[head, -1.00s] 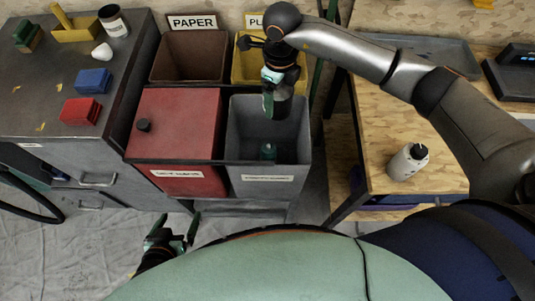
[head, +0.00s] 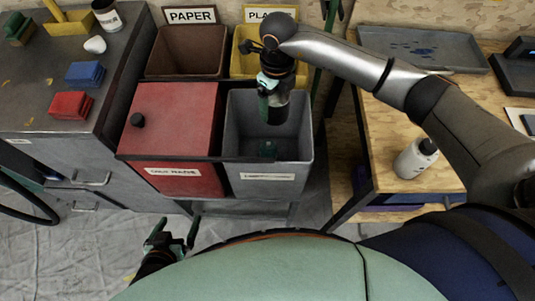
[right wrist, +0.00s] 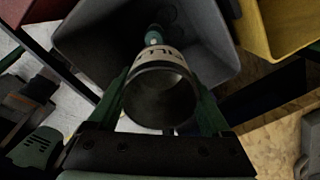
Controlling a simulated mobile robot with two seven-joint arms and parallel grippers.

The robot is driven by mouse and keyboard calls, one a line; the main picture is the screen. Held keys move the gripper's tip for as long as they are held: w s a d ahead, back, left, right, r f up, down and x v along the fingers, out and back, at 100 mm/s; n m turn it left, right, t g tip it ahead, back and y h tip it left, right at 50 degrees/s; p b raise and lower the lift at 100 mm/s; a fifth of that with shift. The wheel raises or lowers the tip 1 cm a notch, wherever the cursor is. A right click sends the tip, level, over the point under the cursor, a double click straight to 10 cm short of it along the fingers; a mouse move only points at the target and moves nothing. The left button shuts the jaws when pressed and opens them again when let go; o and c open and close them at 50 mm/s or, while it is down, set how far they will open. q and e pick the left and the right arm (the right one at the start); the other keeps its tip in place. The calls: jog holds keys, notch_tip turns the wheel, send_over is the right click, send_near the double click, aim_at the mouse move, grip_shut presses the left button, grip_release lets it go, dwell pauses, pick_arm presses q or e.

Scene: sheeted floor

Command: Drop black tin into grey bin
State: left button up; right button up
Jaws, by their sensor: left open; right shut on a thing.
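The black tin (head: 278,110) hangs in my right gripper (head: 272,98), over the opening of the grey bin (head: 302,132). In the right wrist view the tin (right wrist: 160,97) shows its open round mouth and a pale label, between the two fingers of the gripper (right wrist: 165,110). The grey bin (right wrist: 90,45) lies beyond it. A small green object (head: 267,150) is inside the bin. My left gripper (head: 178,232) is open and empty, low in front of the bins.
A closed red bin (head: 175,115) with a black knob adjoins the grey bin on the left. Brown paper (head: 188,50) and yellow (head: 240,65) bins stand behind. A workbench (head: 60,110) is at left. A wooden table (head: 390,130) with a white bottle (head: 415,158) is at right.

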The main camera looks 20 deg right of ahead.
jog(key=o, duration=1.2)
jog(key=shift+r, duration=0.1)
notch_tip(320, 180, up, 12)
jog(key=shift+r+b, duration=0.2)
jog(key=shift+b, duration=0.2)
jog(key=shift+s, duration=0.1)
